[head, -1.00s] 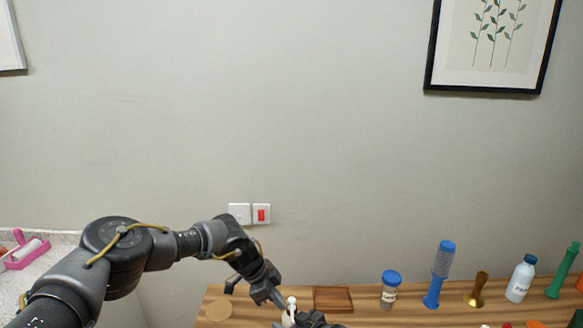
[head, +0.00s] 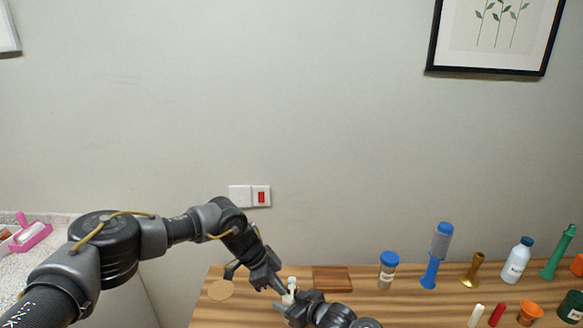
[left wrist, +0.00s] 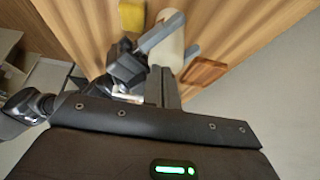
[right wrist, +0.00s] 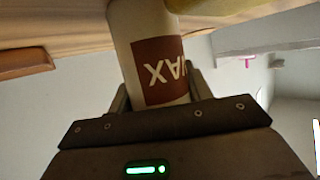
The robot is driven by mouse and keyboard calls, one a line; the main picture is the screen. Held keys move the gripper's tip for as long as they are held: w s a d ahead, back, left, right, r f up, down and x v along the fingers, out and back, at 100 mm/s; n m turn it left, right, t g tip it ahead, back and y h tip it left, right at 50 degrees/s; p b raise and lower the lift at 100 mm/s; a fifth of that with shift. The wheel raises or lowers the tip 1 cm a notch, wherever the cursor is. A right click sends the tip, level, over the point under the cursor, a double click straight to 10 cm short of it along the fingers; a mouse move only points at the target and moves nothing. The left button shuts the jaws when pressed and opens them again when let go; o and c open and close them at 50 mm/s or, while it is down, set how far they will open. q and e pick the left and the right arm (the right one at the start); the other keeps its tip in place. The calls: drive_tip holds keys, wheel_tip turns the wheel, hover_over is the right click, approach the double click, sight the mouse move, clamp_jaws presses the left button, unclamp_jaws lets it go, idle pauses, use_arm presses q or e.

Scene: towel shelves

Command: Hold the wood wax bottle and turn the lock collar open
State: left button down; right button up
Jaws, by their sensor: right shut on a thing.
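The wood wax bottle (head: 292,282) is a pale, narrow bottle near the front of the wooden table. In the right wrist view its brown "WAX" label (right wrist: 160,72) shows upside down. My right gripper (right wrist: 158,92) is shut on the bottle, with a finger on each side of its body. My left gripper (head: 281,288) is at the bottle's upper part in the head view. In the left wrist view its fingers (left wrist: 172,42) are apart, with the cream bottle top (left wrist: 168,42) between or just beyond them. Contact there is unclear, and the lock collar cannot be made out.
A blue-capped jar (head: 388,270), a blue dispenser (head: 436,255), a brass piece (head: 473,270) and a white bottle (head: 516,260) stand at right.

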use_arm(q)
drive_tip(key=shift+s+d, duration=0.1)
drive_tip(key=shift+s, duration=0.05)
use_arm(e)
drive_tip(key=shift+s+a, duration=0.1)
drive_tip(key=shift+a, duration=0.05)
use_arm(q)
drive_tip(key=shift+a, duration=0.3)
wheel_tip(320, 180, up, 6)
idle(0.5)
drive_tip(key=shift+a, duration=0.15)
use_arm(e)
drive_tip(key=o, duration=1.2)
drive_tip(key=shift+c, duration=0.2)
drive_tip(key=shift+d, duration=0.2)
